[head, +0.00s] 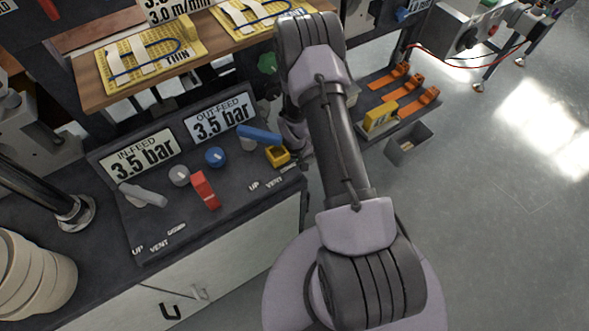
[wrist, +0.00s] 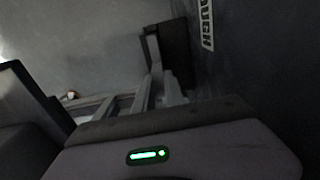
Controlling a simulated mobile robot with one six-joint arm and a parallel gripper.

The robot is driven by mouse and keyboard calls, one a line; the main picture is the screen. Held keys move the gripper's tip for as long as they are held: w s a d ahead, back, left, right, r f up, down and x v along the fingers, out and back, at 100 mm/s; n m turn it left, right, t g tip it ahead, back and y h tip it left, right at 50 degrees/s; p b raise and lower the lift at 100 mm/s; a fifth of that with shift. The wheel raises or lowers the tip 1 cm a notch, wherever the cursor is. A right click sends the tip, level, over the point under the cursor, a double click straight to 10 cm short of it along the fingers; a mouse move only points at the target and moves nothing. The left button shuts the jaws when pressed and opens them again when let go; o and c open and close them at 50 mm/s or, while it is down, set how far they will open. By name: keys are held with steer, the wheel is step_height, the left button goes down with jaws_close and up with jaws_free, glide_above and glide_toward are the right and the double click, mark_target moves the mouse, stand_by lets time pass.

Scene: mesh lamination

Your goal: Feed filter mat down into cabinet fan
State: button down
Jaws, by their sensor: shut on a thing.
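My gripper (wrist: 156,82) shows dimly in the wrist view, its grey fingers reaching away from the camera. It is shut on a dark block (wrist: 178,55), which appears to be the filter mat, though the picture is too dark to show its outline fully. In the head view my wrist (head: 292,132) is down past the right end of the control panel, and my arm hides most of it. The held mat cannot be made out there. I cannot identify the cabinet fan in either view.
A sloped control panel (head: 232,165) with levers and knobs lies left of my arm, a yellow piece (head: 277,156) at its right end. A wooden shelf (head: 90,95) is above. Orange clamps (head: 408,88) and a grey bin (head: 408,145) are at right. Bare floor (head: 500,210) lies beyond.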

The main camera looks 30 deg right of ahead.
steer(key=shift+f, duration=1.75)
steer(key=c, duration=1.3)
jaws_free()
steer(key=shift+c, duration=0.2)
step_height(320, 180, up, 17)
steer(key=p, duration=0.7)
steer(key=shift+r, duration=0.15)
